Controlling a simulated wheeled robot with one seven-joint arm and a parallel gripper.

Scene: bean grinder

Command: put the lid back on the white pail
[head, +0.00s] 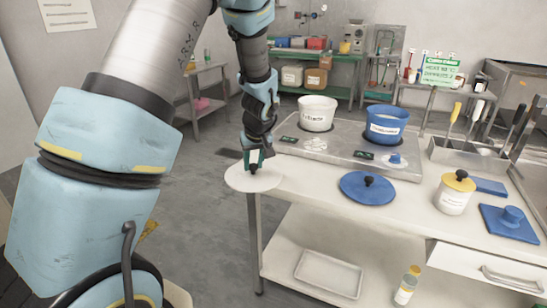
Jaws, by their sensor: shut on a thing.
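The white pail (317,114) stands upright and without a lid on the grey steel tray at the back of the table. A round white lid (240,182) with a dark knob lies level at the table's left end, partly out past the table edge. My gripper (253,168) points down and is shut on the lid's dark knob. Whether the lid touches the table top cannot be told. The lid is in front of the pail and to its left.
An open blue pail (387,125) stands right of the white pail on the steel tray (340,153). A blue lid (367,187) lies in front on the white table (310,190). A yellow-lidded white canister (453,198) and a utensil bin (465,158) stand to the right.

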